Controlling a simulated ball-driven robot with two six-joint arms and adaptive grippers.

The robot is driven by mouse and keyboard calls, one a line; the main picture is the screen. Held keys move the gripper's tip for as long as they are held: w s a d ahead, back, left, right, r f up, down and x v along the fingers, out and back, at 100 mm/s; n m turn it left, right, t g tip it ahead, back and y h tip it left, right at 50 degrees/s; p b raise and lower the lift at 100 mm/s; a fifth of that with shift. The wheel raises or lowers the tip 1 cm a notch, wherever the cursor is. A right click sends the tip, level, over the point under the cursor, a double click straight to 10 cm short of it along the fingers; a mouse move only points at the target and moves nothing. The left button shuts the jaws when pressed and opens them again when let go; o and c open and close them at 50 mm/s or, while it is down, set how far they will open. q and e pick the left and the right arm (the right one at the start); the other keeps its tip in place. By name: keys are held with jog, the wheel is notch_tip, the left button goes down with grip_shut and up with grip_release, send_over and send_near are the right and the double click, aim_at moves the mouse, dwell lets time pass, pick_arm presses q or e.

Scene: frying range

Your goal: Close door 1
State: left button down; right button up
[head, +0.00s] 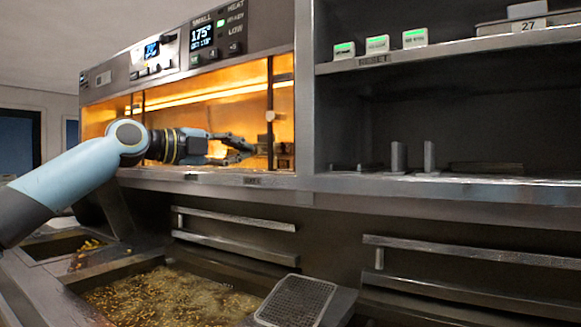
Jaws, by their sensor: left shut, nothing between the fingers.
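A lit heated cabinet (200,178) with an orange glowing interior fills the upper left of the head view. A dark upright bar (270,95) with a small light block (270,116) stands at the right of its opening. It may be part of a door, but I cannot read a number on it. My left gripper (250,147) is in front of the opening, its fingers shut and empty, pointing right toward the bar. I cannot tell whether the fingertips touch the bar. My right gripper is not in view.
Below are a fryer vat (165,300) of bubbling oil, a mesh-topped piece (297,300) and horizontal bar handles (235,218). A dark open shelf bay (450,125) is at the right, with small white boxes (377,44) on its upper shelf.

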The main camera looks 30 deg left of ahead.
aim_at(286, 142)
pick_arm(q)
jog(key=shift+t, duration=0.3)
jog(key=w+d+p, duration=0.1)
jog(key=w, duration=0.1)
jog(key=w+r+p, duration=0.1)
jog(key=w, duration=0.2)
jog(key=w+d+r+p, duration=0.1)
jog(key=w, duration=0.2)
jog(key=shift+w+d+r+p, duration=0.2)
jog(key=shift+d+r+p, duration=0.05)
jog(key=shift+d+p, duration=0.1)
jog(key=shift+w+d+f, duration=0.1)
jog(key=shift+w+d, duration=0.05)
jog(key=shift+w, duration=0.15)
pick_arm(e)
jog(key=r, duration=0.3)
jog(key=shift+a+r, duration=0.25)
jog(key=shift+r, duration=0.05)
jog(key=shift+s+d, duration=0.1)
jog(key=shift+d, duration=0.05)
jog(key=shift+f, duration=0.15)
